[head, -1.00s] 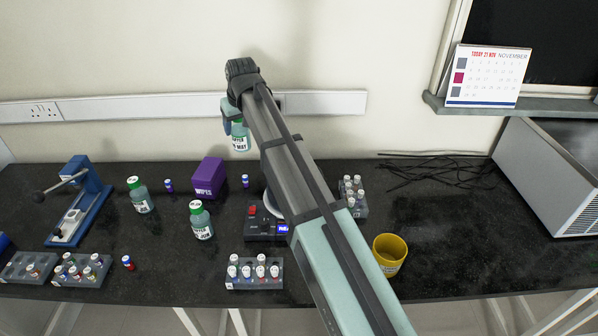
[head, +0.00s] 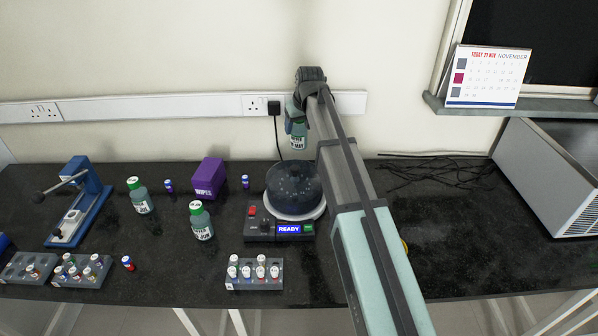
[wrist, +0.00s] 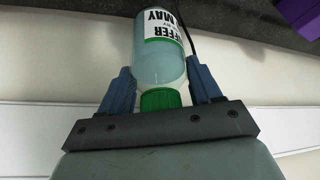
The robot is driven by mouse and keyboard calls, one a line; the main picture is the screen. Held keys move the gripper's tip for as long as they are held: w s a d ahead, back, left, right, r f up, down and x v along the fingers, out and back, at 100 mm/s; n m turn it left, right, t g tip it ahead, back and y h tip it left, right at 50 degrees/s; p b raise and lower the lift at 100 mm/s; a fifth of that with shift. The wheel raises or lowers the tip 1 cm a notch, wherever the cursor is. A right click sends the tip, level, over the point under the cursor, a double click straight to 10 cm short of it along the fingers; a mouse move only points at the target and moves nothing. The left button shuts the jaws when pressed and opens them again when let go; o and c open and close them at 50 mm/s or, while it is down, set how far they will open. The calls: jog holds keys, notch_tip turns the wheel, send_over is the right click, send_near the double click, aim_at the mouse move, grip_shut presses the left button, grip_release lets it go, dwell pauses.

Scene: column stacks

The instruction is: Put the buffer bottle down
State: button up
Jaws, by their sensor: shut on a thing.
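The buffer bottle (head: 297,141) is held in the air near the back wall, above and behind the centrifuge. In the wrist view the bottle (wrist: 160,62) is clear teal with a green cap and a white label with "BUFFER" and "MAY" on it. My gripper (head: 299,112) is shut on it near the cap, with one blue finger on each side in the wrist view (wrist: 160,88). Two similar bottles stand upright on the bench, one at the left (head: 141,198) and one nearer the middle (head: 202,222).
The black bench (head: 165,265) has free room between the bottles and the front edge. A centrifuge (head: 288,230) showing READY stands below the arm. A purple wipes box (head: 208,179), a vial rack (head: 254,275), a blue press (head: 80,205) and loose cables (head: 435,172) also stand or lie there.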

aim_at(303, 137)
jog(key=shift+f, duration=5.25)
jog(key=o, duration=1.2)
jog(key=shift+f, duration=0.15)
jog(key=v, duration=1.2)
